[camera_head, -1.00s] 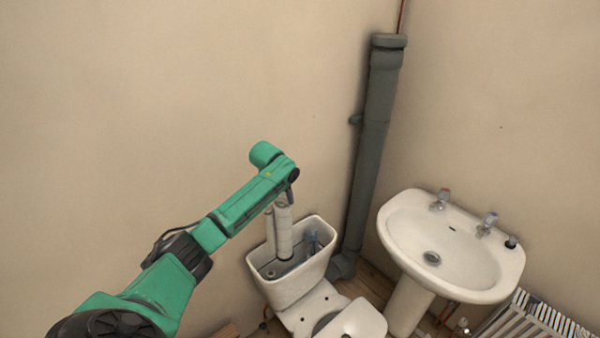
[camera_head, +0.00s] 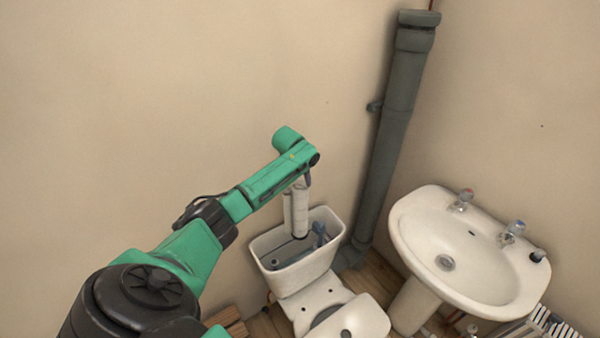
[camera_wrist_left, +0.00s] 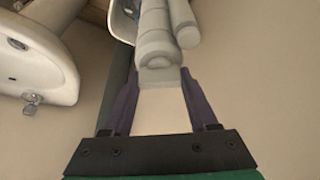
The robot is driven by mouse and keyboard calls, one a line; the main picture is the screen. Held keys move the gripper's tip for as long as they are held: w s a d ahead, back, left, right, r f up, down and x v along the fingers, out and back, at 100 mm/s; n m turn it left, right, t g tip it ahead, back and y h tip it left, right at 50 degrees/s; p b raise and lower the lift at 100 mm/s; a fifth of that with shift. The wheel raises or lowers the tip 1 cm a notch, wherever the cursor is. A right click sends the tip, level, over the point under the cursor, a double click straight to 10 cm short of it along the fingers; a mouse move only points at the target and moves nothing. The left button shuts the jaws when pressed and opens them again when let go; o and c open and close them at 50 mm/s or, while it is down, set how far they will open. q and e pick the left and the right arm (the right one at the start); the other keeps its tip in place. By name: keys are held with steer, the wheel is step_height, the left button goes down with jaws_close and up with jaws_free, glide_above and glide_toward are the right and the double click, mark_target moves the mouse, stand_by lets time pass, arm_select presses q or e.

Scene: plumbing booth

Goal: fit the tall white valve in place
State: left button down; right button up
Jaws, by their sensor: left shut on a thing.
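The tall white valve (camera_head: 299,214) hangs upright from my left gripper (camera_head: 303,181), over the open toilet cistern (camera_head: 336,219). In the left wrist view the two fingers of my left gripper (camera_wrist_left: 160,82) are shut on the end of the valve (camera_wrist_left: 155,35). The valve's lower end is at the level of the cistern opening in the head view; I cannot tell whether it is inside. A hole (camera_head: 276,263) shows in the cistern floor at the left, and a blue-grey fitting (camera_head: 318,235) stands at the right inside. My right gripper is not in view.
The toilet bowl and seat (camera_head: 352,318) are in front of the cistern. A grey soil pipe (camera_head: 388,130) rises in the corner to the right. A white basin (camera_head: 470,245) stands further right. The wall (camera_head: 150,100) behind is bare.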

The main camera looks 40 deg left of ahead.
arm_select(q)
step_height(320, 180, down, 14)
steer(key=b, duration=1.3)
steer(key=shift+f, duration=0.25)
step_height(320, 180, down, 19)
steer(key=b, duration=1.3)
steer(key=shift+r, duration=0.2)
steer(key=shift+c, duration=0.5)
jaws_free()
steer(key=shift+f, duration=0.1)
